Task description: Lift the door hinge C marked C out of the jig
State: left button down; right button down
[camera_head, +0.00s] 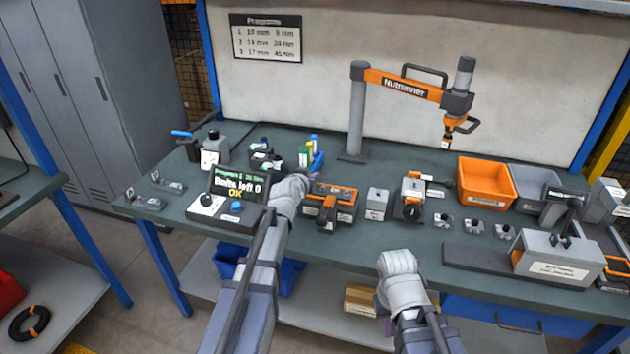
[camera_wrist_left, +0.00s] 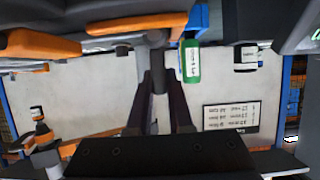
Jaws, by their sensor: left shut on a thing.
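The jig (camera_head: 331,206) is a grey block with orange sides on the bench, right of the display. Door hinge C (camera_head: 338,192) lies grey in its top; its C mark is too small to read. My left gripper (camera_head: 308,184) is at the left end of the jig, its fingers mostly hidden by its own wrist. In the left wrist view its two dark fingers close around a dark grey cylindrical part of the hinge (camera_wrist_left: 159,78), with the jig's orange parts (camera_wrist_left: 40,46) beside it. My right gripper (camera_head: 383,298) is low in front of the bench edge, its jaws unclear.
The display (camera_head: 236,190) reads "Bolts left 0 OK". Two other hinges (camera_head: 146,201) lie at the bench's left end. A nutrunner arm (camera_head: 402,85) stands behind. Grey blocks (camera_head: 376,203), a clamp fixture (camera_head: 410,196) and an orange bin (camera_head: 486,183) are to the right.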

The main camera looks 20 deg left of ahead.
pick_arm(q)
notch_tip(320, 180, up, 10)
jog(key=p, duration=0.9)
jog(key=shift+p, duration=0.4)
